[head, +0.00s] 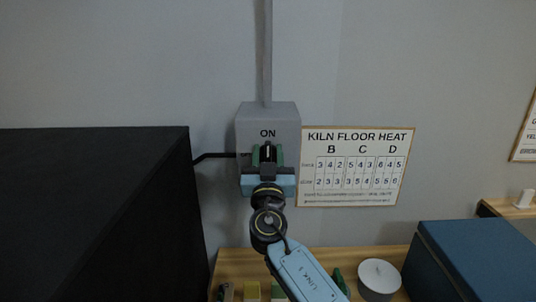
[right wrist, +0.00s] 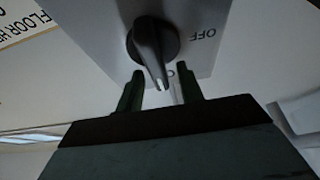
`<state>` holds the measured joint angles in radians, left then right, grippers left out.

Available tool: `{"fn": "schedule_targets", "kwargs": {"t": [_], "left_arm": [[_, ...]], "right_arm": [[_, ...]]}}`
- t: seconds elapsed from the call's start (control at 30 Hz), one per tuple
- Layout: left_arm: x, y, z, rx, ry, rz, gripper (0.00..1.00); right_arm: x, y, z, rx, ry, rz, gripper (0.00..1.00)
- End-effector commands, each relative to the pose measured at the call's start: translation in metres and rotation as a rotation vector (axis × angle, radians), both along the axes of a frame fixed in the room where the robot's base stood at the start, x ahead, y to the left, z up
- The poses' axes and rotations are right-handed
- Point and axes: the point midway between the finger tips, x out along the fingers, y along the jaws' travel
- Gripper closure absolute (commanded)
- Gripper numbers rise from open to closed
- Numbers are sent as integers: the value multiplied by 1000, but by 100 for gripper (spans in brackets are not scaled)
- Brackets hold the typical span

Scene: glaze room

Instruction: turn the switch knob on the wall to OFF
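The grey switch box (head: 284,112) is on the wall, with ON printed above my right gripper (head: 267,155), which covers most of its front. In the right wrist view the black knob (right wrist: 150,42) has a pointer with a white tip. My right gripper (right wrist: 160,82) is open, with one finger on each side of the pointer's tip and a visible gap at each side. My left gripper is not in view.
A large black box (head: 95,210) stands close at the left. A kiln floor heat chart (head: 358,166) hangs right of the switch. Below are a wooden shelf (head: 240,262), a white round container (head: 379,277) and a blue box (head: 475,260). A conduit (head: 267,50) runs up the wall.

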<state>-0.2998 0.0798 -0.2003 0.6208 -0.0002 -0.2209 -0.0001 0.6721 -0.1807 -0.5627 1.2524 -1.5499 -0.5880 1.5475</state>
Motion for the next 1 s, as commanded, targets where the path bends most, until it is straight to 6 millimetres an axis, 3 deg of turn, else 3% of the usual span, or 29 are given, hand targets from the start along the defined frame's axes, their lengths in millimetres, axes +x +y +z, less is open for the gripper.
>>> {"fn": "schedule_targets", "kwargs": {"t": [0.07,0.33,0.67,1.0], "left_arm": [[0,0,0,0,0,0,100],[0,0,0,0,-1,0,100],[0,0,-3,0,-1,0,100],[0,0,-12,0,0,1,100]], "right_arm": [[0,0,0,0,0,0,64],[0,0,-1,0,2,0,99],[0,0,-3,-28,4,-1,100],[0,4,-6,-228,5,1,100]]}}
